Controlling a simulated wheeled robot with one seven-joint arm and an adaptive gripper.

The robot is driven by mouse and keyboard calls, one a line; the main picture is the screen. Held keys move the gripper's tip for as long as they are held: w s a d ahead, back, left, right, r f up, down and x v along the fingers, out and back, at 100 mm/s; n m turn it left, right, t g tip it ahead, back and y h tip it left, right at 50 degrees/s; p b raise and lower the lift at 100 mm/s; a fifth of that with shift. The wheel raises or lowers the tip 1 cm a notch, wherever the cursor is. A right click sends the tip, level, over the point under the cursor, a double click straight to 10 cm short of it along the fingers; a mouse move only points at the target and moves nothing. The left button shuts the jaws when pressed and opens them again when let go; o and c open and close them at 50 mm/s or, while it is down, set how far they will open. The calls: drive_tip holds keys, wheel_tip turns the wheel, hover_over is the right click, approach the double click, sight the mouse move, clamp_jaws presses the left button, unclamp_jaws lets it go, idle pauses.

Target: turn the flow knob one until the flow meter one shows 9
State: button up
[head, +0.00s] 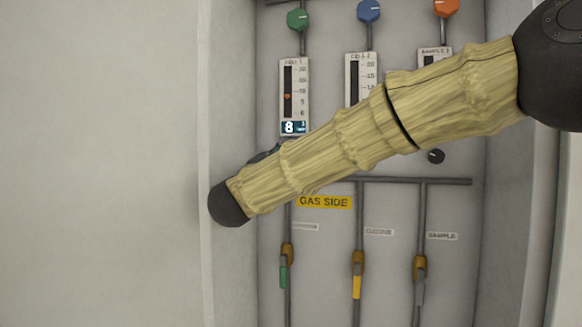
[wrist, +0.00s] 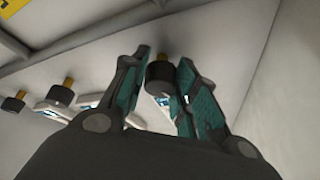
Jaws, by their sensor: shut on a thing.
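Flow meter one (head: 294,85) is the leftmost gauge in the head view, labelled CELL 1. It is upright with an orange float in its dark tube, and the small blue readout (head: 293,127) at its foot appears to show 8. In the wrist view, flow knob one (wrist: 160,80) is a black cylinder on a brass stem. My gripper (wrist: 164,76) has its teal-padded fingers on both sides of the knob and is shut on it. In the head view, my forearm hides this knob and most of my gripper.
Two more black knobs stand to the left in the wrist view: a nearer one (wrist: 72,92) and a farther one (wrist: 13,104). The head view shows one dark knob (head: 436,156) under the SAMPLE meter. The cabinet's left wall (head: 228,90) is close to my wrist.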

drive_tip(key=shift+m, duration=0.3)
drive_tip(key=o, duration=1)
drive_tip(key=v, duration=1.2)
